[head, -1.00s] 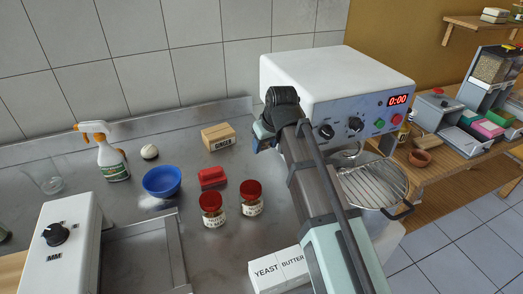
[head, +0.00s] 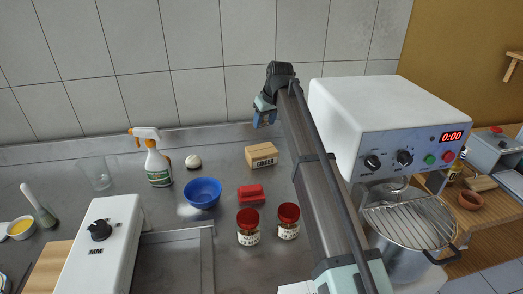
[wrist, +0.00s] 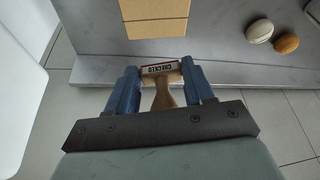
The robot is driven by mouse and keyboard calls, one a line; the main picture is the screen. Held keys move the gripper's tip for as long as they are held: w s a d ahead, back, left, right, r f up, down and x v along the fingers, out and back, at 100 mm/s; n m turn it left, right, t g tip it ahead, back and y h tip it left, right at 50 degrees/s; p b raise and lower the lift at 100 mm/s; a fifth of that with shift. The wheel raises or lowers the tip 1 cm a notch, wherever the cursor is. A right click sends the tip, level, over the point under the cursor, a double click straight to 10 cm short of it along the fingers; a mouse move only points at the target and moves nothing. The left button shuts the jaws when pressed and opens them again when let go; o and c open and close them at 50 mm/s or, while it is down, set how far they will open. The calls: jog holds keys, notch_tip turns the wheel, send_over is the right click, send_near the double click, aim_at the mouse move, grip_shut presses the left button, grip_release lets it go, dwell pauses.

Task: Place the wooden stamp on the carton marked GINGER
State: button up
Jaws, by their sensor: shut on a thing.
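The GINGER carton (head: 262,155), a small brown box, sits on the steel counter near the wall in the head view. A box like it (wrist: 155,14) shows at the top of the wrist view. My gripper (head: 265,117) appears just above the carton in the head view, over the back of the counter. In the wrist view my gripper (wrist: 162,88) is shut on the wooden stamp (wrist: 163,97), whose label reads CHECKED. The stamp is apart from the box in that view. I cannot make out the stamp in the head view.
A red block (head: 251,194), two red-lidded jars (head: 248,228) and a blue bowl (head: 203,192) stand in front of the carton. A spray bottle (head: 157,165) is to the left. A white mixer (head: 375,120) stands close to the right of my arm.

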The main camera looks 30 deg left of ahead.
jog(key=shift+f+n, duration=0.15)
jog(key=shift+n, duration=0.15)
send_near(262, 150)
jog(key=x, duration=0.6)
jog(key=shift+f, duration=0.15)
jog(key=o, duration=1)
jog(key=v, duration=1.2)
jog(key=shift+w, duration=0.1)
jog(key=shift+o, duration=0.4)
